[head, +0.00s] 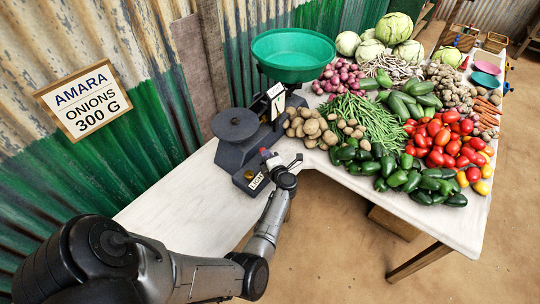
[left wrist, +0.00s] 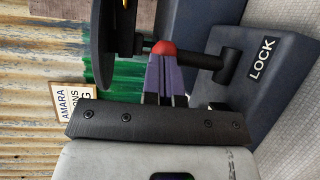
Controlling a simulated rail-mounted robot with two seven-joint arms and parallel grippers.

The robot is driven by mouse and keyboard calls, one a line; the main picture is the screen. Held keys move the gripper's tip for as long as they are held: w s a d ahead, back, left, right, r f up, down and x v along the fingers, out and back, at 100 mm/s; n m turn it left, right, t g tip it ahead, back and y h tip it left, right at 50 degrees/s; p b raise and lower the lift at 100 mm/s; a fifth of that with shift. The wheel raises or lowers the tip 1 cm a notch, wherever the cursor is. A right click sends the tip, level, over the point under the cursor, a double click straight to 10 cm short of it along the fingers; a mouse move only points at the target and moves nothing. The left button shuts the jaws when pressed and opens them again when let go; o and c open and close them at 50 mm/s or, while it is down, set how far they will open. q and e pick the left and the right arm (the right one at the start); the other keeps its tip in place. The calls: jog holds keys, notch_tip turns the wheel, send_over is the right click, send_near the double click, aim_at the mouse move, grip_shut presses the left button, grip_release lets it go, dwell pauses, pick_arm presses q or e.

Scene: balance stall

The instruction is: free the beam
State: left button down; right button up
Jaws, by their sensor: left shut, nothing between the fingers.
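The dark balance scale (head: 243,153) stands on the white table, with a round black plate (head: 235,122) and a green pan (head: 290,55). Its beam is not clearly visible. The block marked LOCK (head: 250,179) is at its near side and also shows in the left wrist view (left wrist: 280,85). There, a black lever (left wrist: 205,61) ends in a red knob (left wrist: 164,48). My left gripper (left wrist: 165,64) is shut and empty, its purple fingertips right at the knob; contact is unclear. In the head view my left gripper (head: 269,158) is beside the lock block.
A sign (head: 83,100) reading AMARA ONIONS 300 G hangs on the corrugated wall. Potatoes (head: 310,127), peppers (head: 405,180) and tomatoes (head: 450,140) are heaped right of the scale. The table's near left part (head: 185,200) is bare.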

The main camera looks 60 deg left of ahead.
pick_arm(q)
jog(key=shift+s+a, duration=0.1)
jog(key=shift+a, duration=0.05)
dwell(0.6)
jog(key=shift+d+r+p, duration=0.15)
jog(key=shift+d+p, duration=0.15)
jog(key=shift+d, duration=0.2)
jog(key=d, duration=0.6)
jog(key=shift+s+d+r, duration=0.2)
jog(key=shift+s+d, duration=0.1)
jog(key=shift+s, duration=0.05)
